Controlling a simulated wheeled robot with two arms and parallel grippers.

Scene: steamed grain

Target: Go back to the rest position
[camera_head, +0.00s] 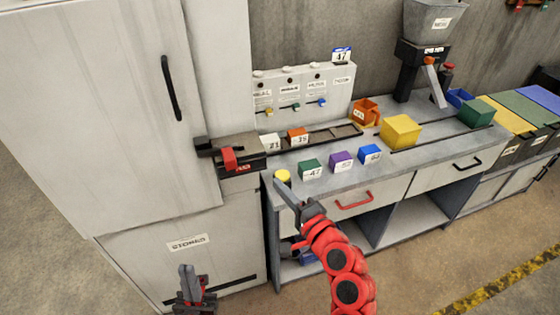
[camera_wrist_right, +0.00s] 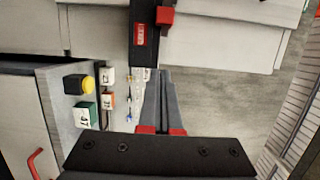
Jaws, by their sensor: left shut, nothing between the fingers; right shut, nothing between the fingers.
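My right gripper (camera_head: 281,187) is at the end of the red arm, in front of the workbench's left end, with its tips just below a yellow round button (camera_head: 283,176) in the picture. It is shut and empty; its closed fingers also show in the right wrist view (camera_wrist_right: 164,78). I cannot tell if it touches the button. My left gripper (camera_head: 186,270) is low at the bottom left, in front of the tall cabinet's lower part (camera_head: 190,243). It points up and is shut and empty.
The workbench (camera_head: 290,196) carries green (camera_head: 310,169), purple (camera_head: 340,161) and blue (camera_head: 370,154) blocks along its front edge. A yellow block (camera_head: 400,130) and an orange bin (camera_head: 366,112) stand farther back. A red drawer handle (camera_head: 353,201) sticks out at the front. Floor is clear at lower right.

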